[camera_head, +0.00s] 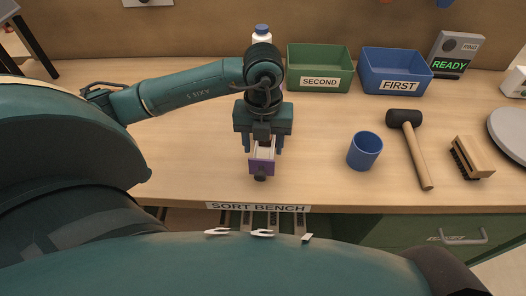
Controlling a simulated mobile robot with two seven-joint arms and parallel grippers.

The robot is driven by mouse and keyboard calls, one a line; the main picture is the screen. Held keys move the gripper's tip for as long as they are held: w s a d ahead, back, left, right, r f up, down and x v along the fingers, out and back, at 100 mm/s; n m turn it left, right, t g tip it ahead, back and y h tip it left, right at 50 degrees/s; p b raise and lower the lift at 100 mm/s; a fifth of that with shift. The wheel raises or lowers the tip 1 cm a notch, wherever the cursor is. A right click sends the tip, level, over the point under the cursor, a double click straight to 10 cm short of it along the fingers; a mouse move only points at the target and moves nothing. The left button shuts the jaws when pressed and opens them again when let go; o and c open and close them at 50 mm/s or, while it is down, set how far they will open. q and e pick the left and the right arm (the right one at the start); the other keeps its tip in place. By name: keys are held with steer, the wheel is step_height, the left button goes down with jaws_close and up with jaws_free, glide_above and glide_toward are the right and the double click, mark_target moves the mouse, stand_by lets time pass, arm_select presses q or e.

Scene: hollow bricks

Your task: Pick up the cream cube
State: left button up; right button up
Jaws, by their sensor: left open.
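My left gripper (262,150) is open and points down over the front middle of the bench. Its two fingers stand on either side of a purple hollow brick (262,168) near the bench's front edge. A pale, cream-looking patch (263,151) shows just behind the purple face, between the fingers. It may be the cream cube, but the gripper hides most of it, and I cannot tell whether it sits inside the purple brick. I cannot tell whether the fingers touch anything. My right gripper is not in view.
A green bin (320,82) marked SECOND and a blue bin (397,82) marked FIRST stand at the back. A white bottle (261,36) is left of them. The bench's left middle is clear.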

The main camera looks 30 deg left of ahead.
arm_select(q)
steer(key=shift+f, duration=0.55)
steer(key=c, duration=1.1)
